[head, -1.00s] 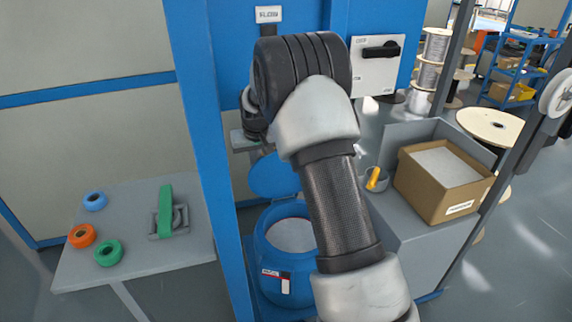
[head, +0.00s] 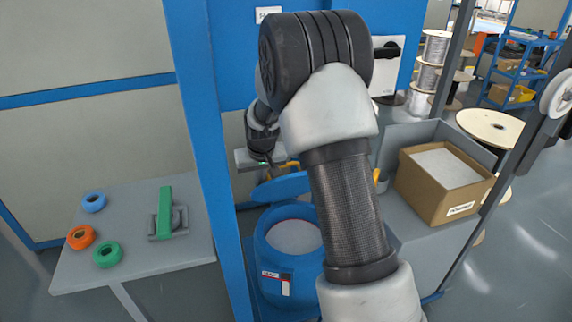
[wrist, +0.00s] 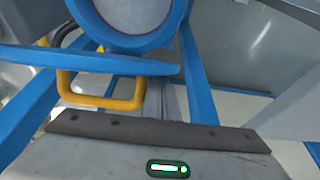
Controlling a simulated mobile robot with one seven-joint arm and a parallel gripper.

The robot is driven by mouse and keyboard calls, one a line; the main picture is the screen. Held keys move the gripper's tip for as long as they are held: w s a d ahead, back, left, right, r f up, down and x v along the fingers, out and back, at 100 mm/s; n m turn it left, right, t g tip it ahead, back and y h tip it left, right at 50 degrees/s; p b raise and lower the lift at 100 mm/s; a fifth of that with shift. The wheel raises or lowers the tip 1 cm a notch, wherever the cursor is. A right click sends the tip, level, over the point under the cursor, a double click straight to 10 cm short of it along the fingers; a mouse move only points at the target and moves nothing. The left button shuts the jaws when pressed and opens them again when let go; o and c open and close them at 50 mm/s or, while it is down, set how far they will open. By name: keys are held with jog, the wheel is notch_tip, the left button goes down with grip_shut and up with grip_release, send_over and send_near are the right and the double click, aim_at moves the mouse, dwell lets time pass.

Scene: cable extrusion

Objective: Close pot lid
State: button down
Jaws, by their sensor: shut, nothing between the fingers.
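The blue pot (head: 268,262) stands open, with pale grey material (head: 294,236) showing inside its round rim. Its blue lid (head: 280,188) is tilted above the back of the pot, seen nearly edge-on. The lid's yellow handle (head: 292,166) is partly hidden behind my arm. In the wrist view, the lid edge (wrist: 90,60) crosses the left half, with the handle (wrist: 103,103) below it and the pot rim (wrist: 183,12) above. My gripper (wrist: 160,130) is shut and empty, close to the handle. I cannot tell whether they touch. In the head view, my gripper (head: 248,158) is behind the lid.
A blue post (head: 208,150) stands left of the pot. A grey bench (head: 408,220) to the right carries a cardboard box (head: 430,203). A side table (head: 140,250) at left holds tape rolls (head: 80,237) and a green-handled tool (head: 165,210).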

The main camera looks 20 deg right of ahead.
aim_at(262, 194)
jog(key=shift+s+f, duration=0.6)
jog(key=shift+s, duration=0.25)
jog(key=shift+s+f, duration=0.55)
jog(key=shift+s, duration=0.25)
jog(key=s+f, duration=0.5)
jog(key=f, duration=0.4)
jog(key=shift+s+f, duration=0.25)
jog(key=shift+f, duration=0.05)
jog(key=shift+r, duration=0.1)
notch_tip(262, 194, up, 9)
jog(key=p, duration=0.6)
